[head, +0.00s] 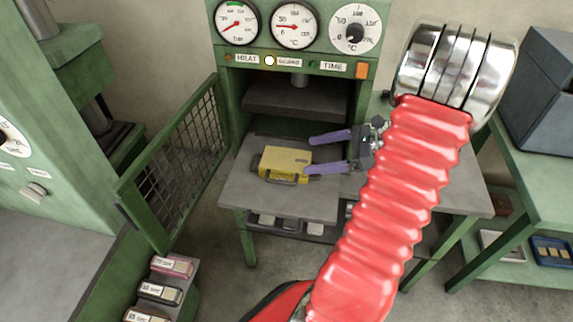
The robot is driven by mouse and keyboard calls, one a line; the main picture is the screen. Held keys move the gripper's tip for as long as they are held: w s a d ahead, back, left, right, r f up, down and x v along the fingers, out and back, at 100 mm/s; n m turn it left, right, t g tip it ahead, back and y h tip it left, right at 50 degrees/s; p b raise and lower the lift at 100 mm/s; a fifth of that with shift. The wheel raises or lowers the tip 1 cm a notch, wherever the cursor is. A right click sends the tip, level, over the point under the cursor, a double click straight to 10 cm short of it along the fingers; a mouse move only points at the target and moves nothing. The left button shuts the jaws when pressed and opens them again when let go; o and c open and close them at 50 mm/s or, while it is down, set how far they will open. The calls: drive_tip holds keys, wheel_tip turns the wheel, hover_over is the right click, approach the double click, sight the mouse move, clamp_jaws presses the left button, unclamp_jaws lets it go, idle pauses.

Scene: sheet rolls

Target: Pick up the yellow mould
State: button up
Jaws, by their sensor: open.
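The yellow mould (286,162) is a boxy block with dark handles or fittings at its front and left side. It sits on the grey plate (257,201) in front of the green press. My gripper (309,155) has two purple fingers and comes in from the right. Its fingers are spread apart. The upper finger lies near the mould's far right corner and the lower one near its right front edge. I cannot tell whether either finger touches the mould.
The green press (229,108) with gauges stands behind, its chamber open. A mesh guard (185,150) stands open at left. Labelled blocks (171,267) sit at lower left. A green table (540,185) with a grey box (541,95) is at right.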

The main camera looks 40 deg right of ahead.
sight(285, 158)
drive_tip(key=shift+x, duration=2.25)
drive_tip(key=shift+x, duration=2.6)
drive_tip(key=shift+s+a, duration=0.15)
drive_tip(key=shift+c, duration=0.6)
drive_tip(key=shift+r, duration=0.1)
drive_tip(key=c, duration=1.7)
drive_tip(key=shift+r, duration=0.15)
